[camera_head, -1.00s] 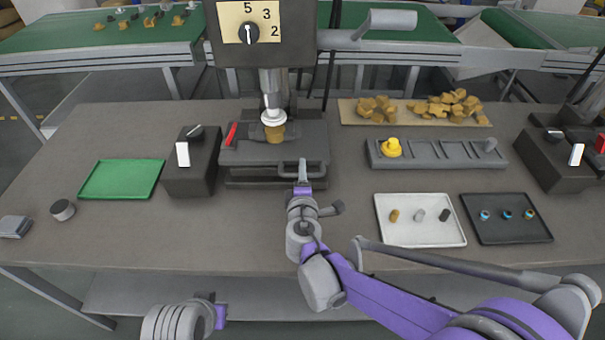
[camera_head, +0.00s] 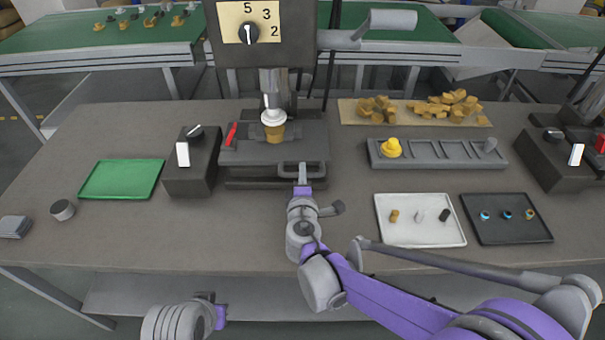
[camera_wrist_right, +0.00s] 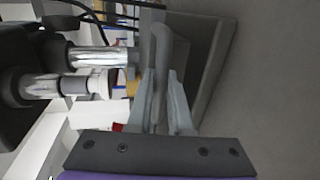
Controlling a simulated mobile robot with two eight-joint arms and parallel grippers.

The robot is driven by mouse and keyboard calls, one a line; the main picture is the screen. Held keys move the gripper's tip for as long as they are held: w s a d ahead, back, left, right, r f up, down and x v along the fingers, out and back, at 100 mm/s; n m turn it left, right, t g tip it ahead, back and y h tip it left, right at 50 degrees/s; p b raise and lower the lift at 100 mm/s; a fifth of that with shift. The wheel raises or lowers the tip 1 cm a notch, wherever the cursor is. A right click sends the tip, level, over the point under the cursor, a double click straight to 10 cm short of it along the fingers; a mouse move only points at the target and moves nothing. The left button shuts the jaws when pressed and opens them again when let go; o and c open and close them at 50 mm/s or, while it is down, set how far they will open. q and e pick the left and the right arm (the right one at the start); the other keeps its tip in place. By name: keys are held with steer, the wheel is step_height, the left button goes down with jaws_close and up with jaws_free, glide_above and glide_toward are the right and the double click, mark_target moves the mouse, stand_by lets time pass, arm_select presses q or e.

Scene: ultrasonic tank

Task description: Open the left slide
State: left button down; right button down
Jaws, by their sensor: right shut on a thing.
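The left slide (camera_head: 235,157) is a dark grey plate under the press at the middle of the table, with a grey loop handle (camera_head: 287,169) at its front right. The handle also shows in the right wrist view (camera_wrist_right: 163,42). My right gripper (camera_head: 302,176) is shut on the handle; in the right wrist view its fingers (camera_wrist_right: 161,100) lie on both sides of the bar. A yellow-brown part (camera_head: 274,133) stands on the slide below the press's white tip (camera_head: 273,117). My left gripper (camera_head: 220,316) is low at the left, its fingers not discernible.
A dark control box (camera_head: 190,178) and green tray (camera_head: 122,180) are left of the slide. A grey rack (camera_head: 435,153), white tray (camera_head: 425,238) and black tray (camera_head: 507,238) are to the right.

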steer(key=shift+s, duration=0.1)
stand_by(0.7)
steer(key=f+v, duration=0.2)
steer(key=v, duration=0.7)
steer(key=f+v, duration=0.2)
steer(key=v, duration=0.8)
steer(key=shift+s+p, duration=0.4)
steer(key=c, duration=0.8)
jaws_free()
steer(key=shift+w, duration=0.1)
steer(key=shift+c, duration=0.2)
steer(key=p+v, duration=0.1)
steer(key=v, duration=1)
steer(key=shift+w+d, duration=0.1)
